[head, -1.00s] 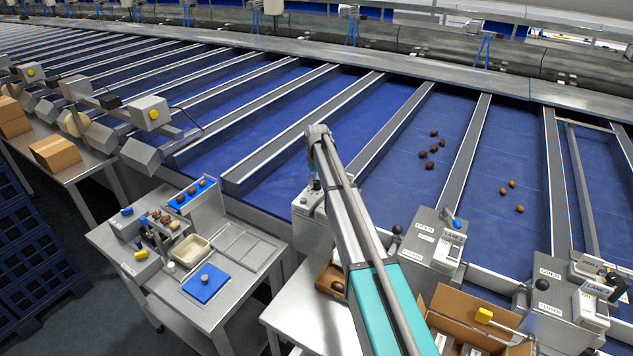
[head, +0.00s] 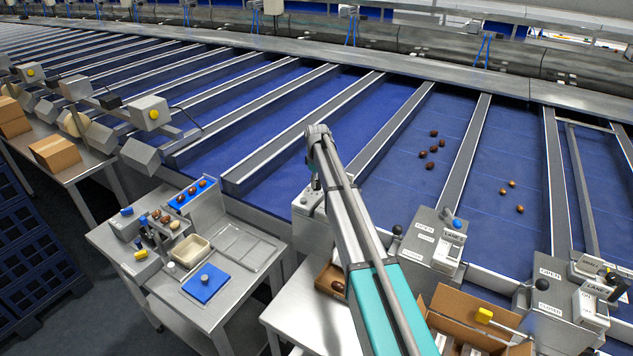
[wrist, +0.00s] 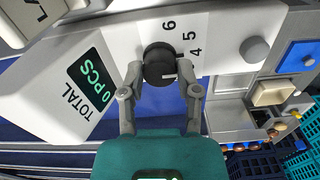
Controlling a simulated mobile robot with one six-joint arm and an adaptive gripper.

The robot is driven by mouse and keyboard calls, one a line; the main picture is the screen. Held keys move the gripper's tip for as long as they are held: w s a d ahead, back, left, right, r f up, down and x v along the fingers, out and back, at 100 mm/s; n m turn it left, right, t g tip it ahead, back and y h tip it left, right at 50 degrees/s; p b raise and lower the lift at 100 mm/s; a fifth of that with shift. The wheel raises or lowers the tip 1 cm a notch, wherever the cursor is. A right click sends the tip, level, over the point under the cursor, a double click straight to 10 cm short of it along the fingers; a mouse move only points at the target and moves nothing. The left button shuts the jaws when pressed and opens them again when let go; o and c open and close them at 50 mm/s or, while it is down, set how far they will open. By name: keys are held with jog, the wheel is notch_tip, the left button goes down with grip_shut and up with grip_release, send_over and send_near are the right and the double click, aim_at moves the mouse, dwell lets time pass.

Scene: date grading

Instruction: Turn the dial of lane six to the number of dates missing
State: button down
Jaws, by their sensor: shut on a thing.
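The dial (wrist: 158,62) is a dark round knob on a pale panel in the wrist view. The numbers 6, 5 and 4 are printed along its upper right. A small white mark shows on its lower right edge; I cannot tell which number it stands for. My gripper (wrist: 161,74) is shut on the dial, one finger on each side. A tilted display (wrist: 90,78) left of it reads TOTAL 0 PCS. In the head view my arm covers most of the lane's control box (head: 305,208), and the fingers and dial are hidden. The lane number is not readable.
A grey round knob (wrist: 254,49) stands right of the dial. Brown dates (head: 431,152) lie on a blue lane right of my arm, and 3 more (head: 511,196) lie one lane further. An open cardboard box (head: 450,301) and a steel cart (head: 205,327) stand in front.

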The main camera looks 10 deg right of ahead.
jog(key=shift+c, duration=1.6)
grip_release()
jog(key=shift+m, duration=0.5)
jog(key=m, duration=1.3)
notch_tip(320, 180, up, 14)
jog(key=p, duration=1.4)
jog(key=s+d+f+n+b, duration=0.1)
jog(key=s+d+f+b, duration=0.1)
jog(key=s+f+b, duration=0.3)
jog(key=s+d+f+n+b, duration=0.1)
jog(key=s+f+b, duration=0.4)
jog(key=s, duration=0.9)
jog(key=s+d+f+n+b, duration=0.1)
jog(key=s+d+f+b, duration=0.2)
jog(key=s, duration=0.7)
notch_tip(320, 180, down, 2)
jog(key=shift+s+f+b, duration=0.15)
jog(key=shift+s+b, duration=0.1)
jog(key=shift+b, duration=0.85)
